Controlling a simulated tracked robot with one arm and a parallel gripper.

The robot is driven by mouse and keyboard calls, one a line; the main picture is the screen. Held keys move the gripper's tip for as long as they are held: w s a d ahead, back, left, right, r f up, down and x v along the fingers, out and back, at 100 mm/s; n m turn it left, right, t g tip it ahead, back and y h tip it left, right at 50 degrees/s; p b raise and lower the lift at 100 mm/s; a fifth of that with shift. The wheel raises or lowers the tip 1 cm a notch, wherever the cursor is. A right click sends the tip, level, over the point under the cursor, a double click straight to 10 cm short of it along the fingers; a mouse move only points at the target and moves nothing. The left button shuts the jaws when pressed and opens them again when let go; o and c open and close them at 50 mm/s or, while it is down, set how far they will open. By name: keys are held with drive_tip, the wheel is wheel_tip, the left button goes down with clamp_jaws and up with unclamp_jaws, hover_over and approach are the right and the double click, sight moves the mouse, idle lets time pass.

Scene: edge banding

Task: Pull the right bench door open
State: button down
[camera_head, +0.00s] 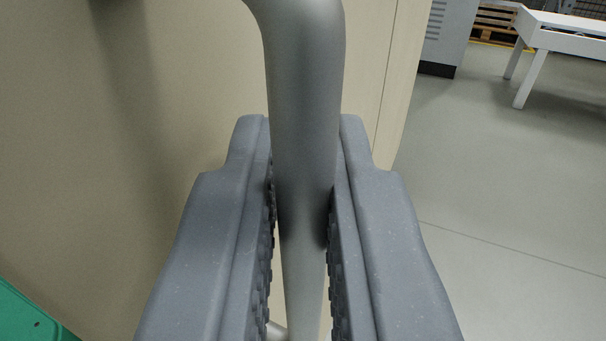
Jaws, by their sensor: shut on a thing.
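A grey metal bar handle (305,90) runs down the middle of the view, and its upper end bends left toward a beige panel. The beige panel, which looks like the bench door (200,90), fills the left and centre behind the handle. My gripper (302,190) is shut on the handle, with one grey padded finger on each side of it. The fingers hide part of the panel and the sides of the handle. I cannot tell from this view whether the door is open or shut.
A green object (30,315) shows at the lower left corner. Open grey floor (510,210) lies to the right. A white table (560,35), a grey cabinet (447,35) and a wooden pallet (493,22) stand at the back right.

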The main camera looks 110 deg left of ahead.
sight(318, 4)
idle(0.3)
drive_tip(key=c, duration=1.6)
unclamp_jaws()
drive_tip(key=shift+w, duration=0.1)
drive_tip(key=shift+r, duration=0.55)
wheel_tip(318, 4, up, 3)
drive_tip(key=shift+r+p, duration=0.1)
drive_tip(key=shift+p, duration=0.9)
drive_tip(key=shift+s+d+f, duration=0.2)
drive_tip(key=shift+s+f, duration=0.05)
drive_tip(key=shift+s, duration=0.5)
drive_tip(key=shift+s+d+r+p, duration=0.2)
drive_tip(key=shift+s+d+p, duration=0.35)
drive_tip(key=shift+s, duration=1.8)
drive_tip(key=shift+s+d+r+p, duration=0.15)
drive_tip(key=shift+s+d+p, duration=0.35)
drive_tip(key=shift+s, duration=1.85)
drive_tip(key=shift+s+d+r+p, duration=0.2)
drive_tip(key=shift+s+d+p, duration=0.35)
drive_tip(key=shift+s, duration=1.8)
